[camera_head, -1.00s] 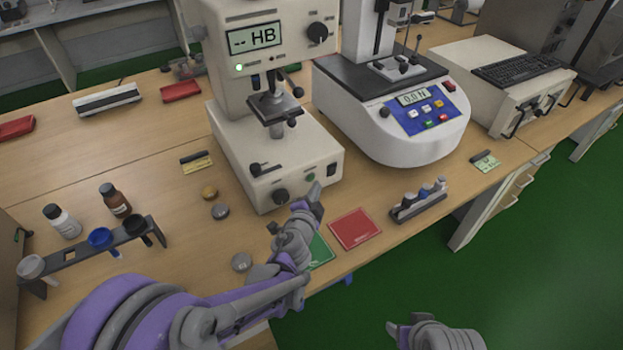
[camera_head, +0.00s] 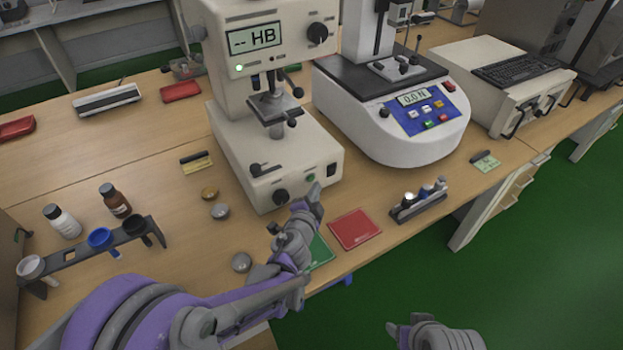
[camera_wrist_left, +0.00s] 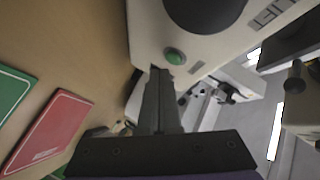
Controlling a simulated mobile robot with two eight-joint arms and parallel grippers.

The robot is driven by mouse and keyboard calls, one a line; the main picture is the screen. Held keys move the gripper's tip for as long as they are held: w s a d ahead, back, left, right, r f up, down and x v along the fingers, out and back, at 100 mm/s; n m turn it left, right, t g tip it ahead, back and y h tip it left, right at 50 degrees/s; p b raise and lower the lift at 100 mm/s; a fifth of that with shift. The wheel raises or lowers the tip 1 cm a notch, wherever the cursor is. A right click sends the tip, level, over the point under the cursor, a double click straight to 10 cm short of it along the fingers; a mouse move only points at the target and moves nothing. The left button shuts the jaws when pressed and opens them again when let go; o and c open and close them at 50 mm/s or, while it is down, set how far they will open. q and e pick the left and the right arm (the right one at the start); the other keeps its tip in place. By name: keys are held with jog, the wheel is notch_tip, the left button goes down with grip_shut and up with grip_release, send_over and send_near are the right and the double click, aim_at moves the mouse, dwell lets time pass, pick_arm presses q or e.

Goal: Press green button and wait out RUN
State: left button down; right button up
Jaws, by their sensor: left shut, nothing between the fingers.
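The hardness tester (camera_head: 255,165) stands on the bench, its display (camera_head: 254,39) reading "-- HB" with a small green lamp lit below. Its green button (camera_head: 311,179) is low on the front face, and it also shows in the left wrist view (camera_wrist_left: 174,57). My left gripper (camera_head: 315,191) is shut and empty, its tips close to the green button. In the left wrist view the fingertips (camera_wrist_left: 161,74) lie just below the button; I cannot tell whether they touch the tester. My right gripper (camera_head: 394,331) shows partly at the bottom edge, its jaw opening unclear.
A red card (camera_head: 355,229) and a green card (camera_head: 318,253) lie near the bench's front edge. A force tester (camera_head: 395,135) reading 0.0 N stands to the right.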

dwell(0.7)
pick_arm(q)
jog(key=shift+w+a+b, duration=0.25)
jog(key=shift+w+b, duration=0.1)
jog(key=shift+w+a+b, duration=0.2)
jog(key=shift+w+b, duration=0.1)
jog(key=shift+b, duration=0.15)
dwell(0.7)
jog(key=shift+s+d+r+p, duration=0.1)
jog(key=shift+s+d+p, duration=0.25)
jog(key=shift+p, duration=0.65)
jog(key=shift+s+d+p, duration=0.1)
jog(key=shift+s+p, duration=0.2)
